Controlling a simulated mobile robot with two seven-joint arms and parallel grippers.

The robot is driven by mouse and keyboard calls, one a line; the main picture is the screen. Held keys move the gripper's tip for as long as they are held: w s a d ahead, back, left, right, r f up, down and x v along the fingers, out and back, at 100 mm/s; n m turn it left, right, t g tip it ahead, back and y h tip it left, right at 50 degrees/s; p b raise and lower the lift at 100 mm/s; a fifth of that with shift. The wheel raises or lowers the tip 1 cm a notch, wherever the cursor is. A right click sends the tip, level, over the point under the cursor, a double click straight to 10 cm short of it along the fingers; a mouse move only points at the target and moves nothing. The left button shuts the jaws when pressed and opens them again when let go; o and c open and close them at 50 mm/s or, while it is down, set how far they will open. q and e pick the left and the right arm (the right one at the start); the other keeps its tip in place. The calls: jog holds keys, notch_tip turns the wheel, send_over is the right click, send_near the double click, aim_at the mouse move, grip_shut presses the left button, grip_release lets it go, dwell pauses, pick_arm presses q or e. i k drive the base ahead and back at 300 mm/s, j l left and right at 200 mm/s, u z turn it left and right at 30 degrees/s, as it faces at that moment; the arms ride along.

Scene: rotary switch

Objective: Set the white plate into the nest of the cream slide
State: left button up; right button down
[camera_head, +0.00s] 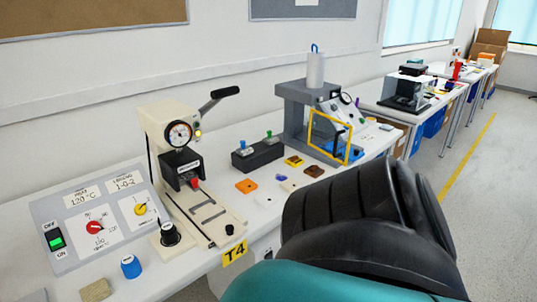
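The cream slide (231,229) extends forward from the base of the cream press, left of centre. Its nest (207,213) shows as a grey-edged frame on the slide, and I see no plate in it. A small pale plate (289,186) that looks white lies flat on the bench to the right of the slide, near an orange plate (246,186). Neither gripper shows. A black and teal part of my own arm fills the lower right and hides part of the bench front.
The press (167,122) has a dial and a black lever (225,92). A control panel (97,211) stands at left. A black block with toggles (258,154), a brown plate (314,171) and a yellow-framed guard (329,137) are behind. A blue knob (131,266) sits near the front.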

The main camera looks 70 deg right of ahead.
aim_at(220, 227)
jog(key=z, duration=2.25)
jog(key=i+l+u, duration=0.1)
jog(key=l, duration=0.25)
jog(key=i+l+u, duration=0.1)
jog(key=i+l, duration=0.15)
jog(key=i+l+u, duration=0.15)
jog(key=l, duration=0.3)
jog(key=i+l+u, duration=0.1)
jog(key=l, duration=0.25)
jog(key=i+l+u, duration=0.1)
jog(key=l, duration=0.3)
jog(key=i, duration=0.1)
